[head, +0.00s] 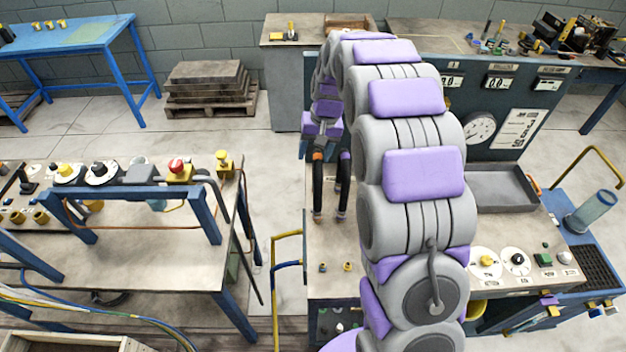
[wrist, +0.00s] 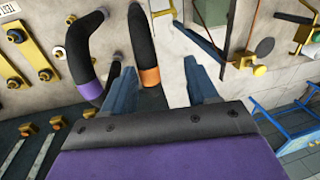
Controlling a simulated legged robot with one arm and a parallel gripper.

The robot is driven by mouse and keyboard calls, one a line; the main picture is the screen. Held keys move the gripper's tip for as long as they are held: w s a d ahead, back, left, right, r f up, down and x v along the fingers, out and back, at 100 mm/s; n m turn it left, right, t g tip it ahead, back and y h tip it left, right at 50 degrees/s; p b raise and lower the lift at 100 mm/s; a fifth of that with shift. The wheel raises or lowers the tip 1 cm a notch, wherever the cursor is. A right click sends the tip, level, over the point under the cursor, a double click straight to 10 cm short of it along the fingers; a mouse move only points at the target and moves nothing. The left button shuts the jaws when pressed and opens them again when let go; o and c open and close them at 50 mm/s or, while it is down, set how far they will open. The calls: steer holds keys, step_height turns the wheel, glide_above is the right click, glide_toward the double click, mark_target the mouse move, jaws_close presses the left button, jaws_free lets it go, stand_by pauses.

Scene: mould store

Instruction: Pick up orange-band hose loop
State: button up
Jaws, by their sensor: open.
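The orange-band hose loop (wrist: 140,35) is a thick black hose with an orange band near one end. In the wrist view its banded end lies between the fingers of my gripper (wrist: 160,80), closer to the left finger. My gripper is open, and I see no grip on the hose. In the head view the hose loop (head: 318,188) stands below the end of my arm, its orange band at the top. My gripper (head: 322,142) is small there and its fingers are hard to make out.
A similar black hose with a purple band (wrist: 82,62) is close on the left in the wrist view; it stands right of the orange one in the head view (head: 343,188). A grey tray (head: 500,190) and dark panel (head: 480,110) are right of my arm.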

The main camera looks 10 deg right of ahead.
mark_target(319, 156)
steer(key=f, duration=0.2)
steer(key=d+f, duration=0.1)
steer(key=f, duration=0.1)
steer(key=shift+w+b, duration=0.15)
steer(key=shift+b, duration=0.15)
steer(key=shift+d+r, duration=0.1)
steer(key=shift+d, duration=0.4)
steer(key=shift+a, duration=0.9)
steer(key=c, duration=0.5)
steer(key=shift+d, duration=0.45)
steer(key=c, duration=0.4)
jaws_close()
steer(key=shift+a, duration=0.15)
